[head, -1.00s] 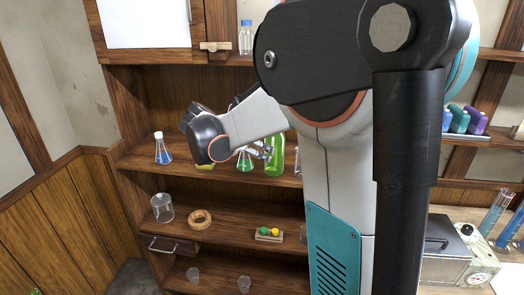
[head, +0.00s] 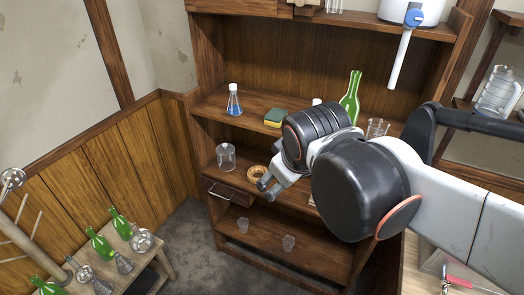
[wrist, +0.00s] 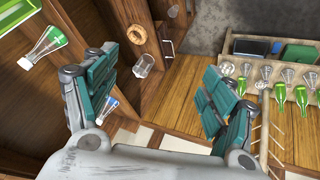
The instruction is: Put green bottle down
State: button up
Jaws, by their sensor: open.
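A green bottle (head: 351,97) stands upright on the wooden shelf (head: 262,105), behind and above my gripper in the head view. My gripper (head: 268,186) is pulled out in front of the shelving. In the wrist view my gripper (wrist: 150,105) is open, with nothing between its teal-padded fingers. More green bottles stand on a low bench at the lower left, one of them near its back end (head: 119,222). In the wrist view several green bottles (wrist: 280,95) show at the right.
A blue-liquid flask (head: 234,101), a sponge (head: 276,117) and a beaker (head: 376,128) share the bottle's shelf. A glass jar (head: 226,156) and a ring (head: 257,173) are on the shelf below. Grey floor (head: 196,240) lies open between bench and shelving.

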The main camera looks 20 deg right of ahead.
jog(key=s+a+m, duration=0.1)
jog(key=s+a+f+m+y, duration=0.1)
jog(key=s+a+m, duration=0.1)
jog(key=a, duration=0.1)
jog(key=shift+s+f+m+t+y, duration=0.15)
jog(key=shift+f+m+t+y, duration=0.15)
jog(key=shift+t+y, duration=0.1)
notch_tip(320, 180, down, 13)
jog(key=b, duration=1.3)
jog(key=shift+f, duration=0.1)
